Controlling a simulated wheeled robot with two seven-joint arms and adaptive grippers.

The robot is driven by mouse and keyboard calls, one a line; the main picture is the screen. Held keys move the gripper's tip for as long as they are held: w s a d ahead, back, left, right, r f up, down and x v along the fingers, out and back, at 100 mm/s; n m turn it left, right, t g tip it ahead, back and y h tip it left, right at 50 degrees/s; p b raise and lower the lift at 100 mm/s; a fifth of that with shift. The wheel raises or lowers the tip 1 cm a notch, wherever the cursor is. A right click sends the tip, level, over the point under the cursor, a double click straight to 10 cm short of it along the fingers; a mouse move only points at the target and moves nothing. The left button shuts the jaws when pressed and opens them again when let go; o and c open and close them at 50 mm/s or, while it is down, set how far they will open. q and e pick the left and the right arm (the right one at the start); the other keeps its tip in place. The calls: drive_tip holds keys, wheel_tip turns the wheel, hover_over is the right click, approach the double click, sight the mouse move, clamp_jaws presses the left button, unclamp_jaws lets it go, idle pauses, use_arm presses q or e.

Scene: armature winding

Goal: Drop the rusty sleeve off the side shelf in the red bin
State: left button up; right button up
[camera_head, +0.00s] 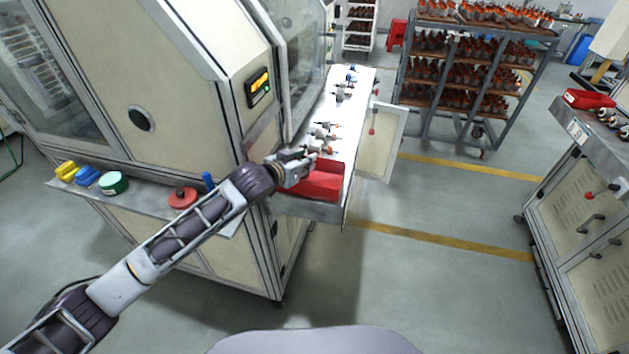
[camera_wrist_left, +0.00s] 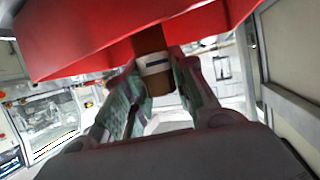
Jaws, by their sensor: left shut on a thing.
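My left gripper (camera_head: 303,163) is at the red bin (camera_head: 322,184) on the white side shelf, over the bin's back left part in the head view. In the left wrist view the gripper (camera_wrist_left: 156,72) is shut on the rusty sleeve (camera_wrist_left: 158,84), a brown cylinder with a pale band. The red bin (camera_wrist_left: 90,38) fills the top of that view, close to the sleeve. I cannot tell whether the sleeve touches the bin. The sleeve is too small to make out in the head view. My right gripper is not in view.
Several small armatures (camera_head: 325,132) stand along the shelf behind the bin. A green tape roll (camera_head: 112,183) and a red round piece (camera_head: 183,197) lie on the machine's front ledge. Another red bin (camera_head: 588,98) is on the right cabinet. The floor between is clear.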

use_arm(q)
drive_tip(key=o, duration=1.1)
drive_tip(key=v, duration=1.2)
idle(0.9)
